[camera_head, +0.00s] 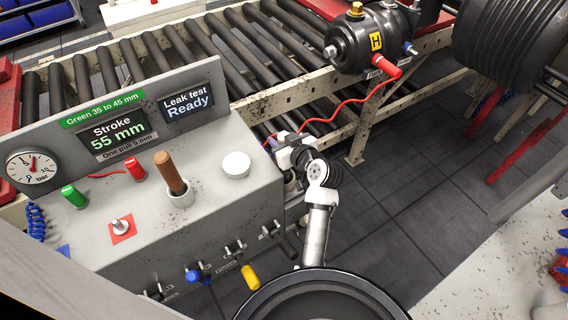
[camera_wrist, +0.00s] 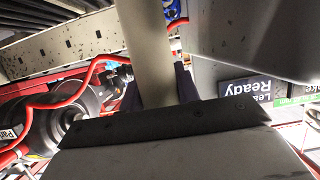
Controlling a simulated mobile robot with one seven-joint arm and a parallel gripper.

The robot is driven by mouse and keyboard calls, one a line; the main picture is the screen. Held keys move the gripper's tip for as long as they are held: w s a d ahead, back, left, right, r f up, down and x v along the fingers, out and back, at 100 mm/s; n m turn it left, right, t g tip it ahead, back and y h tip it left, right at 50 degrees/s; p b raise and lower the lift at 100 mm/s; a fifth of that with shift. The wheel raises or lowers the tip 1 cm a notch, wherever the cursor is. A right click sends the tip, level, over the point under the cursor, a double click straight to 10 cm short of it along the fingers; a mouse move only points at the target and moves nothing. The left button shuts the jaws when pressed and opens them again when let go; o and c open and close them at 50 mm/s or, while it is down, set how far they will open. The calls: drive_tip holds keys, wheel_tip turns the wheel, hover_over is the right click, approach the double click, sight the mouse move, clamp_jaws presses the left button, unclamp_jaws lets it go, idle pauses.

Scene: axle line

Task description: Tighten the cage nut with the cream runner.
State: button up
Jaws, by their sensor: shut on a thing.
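My gripper (camera_head: 281,146) is at the right end of the grey console, in the lower middle of the head view. In the wrist view, its dark fingers (camera_wrist: 157,88) are shut around a smooth cream cylinder (camera_wrist: 146,40), which looks like the cream runner's handle. The runner's working end is not visible there. In the head view, my wrist and the console hide most of what I hold. A black brake chamber (camera_head: 360,42) with a yellow "H" label sits apart on the rail at the upper right. I cannot make out the cage nut on it.
The console (camera_head: 225,205) has a brown-handled lever (camera_head: 170,172). Its screen (camera_head: 118,135) reads Stroke 55 mm. Tools with yellow (camera_head: 250,277) and blue (camera_head: 193,275) ends hang along its front. A red hose (camera_head: 335,108) runs from the chamber toward my gripper.

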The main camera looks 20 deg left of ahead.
clamp_jaws()
idle(0.6)
drive_tip(key=shift+r, duration=0.1)
idle(0.3)
drive_tip(key=shift+r, duration=0.15)
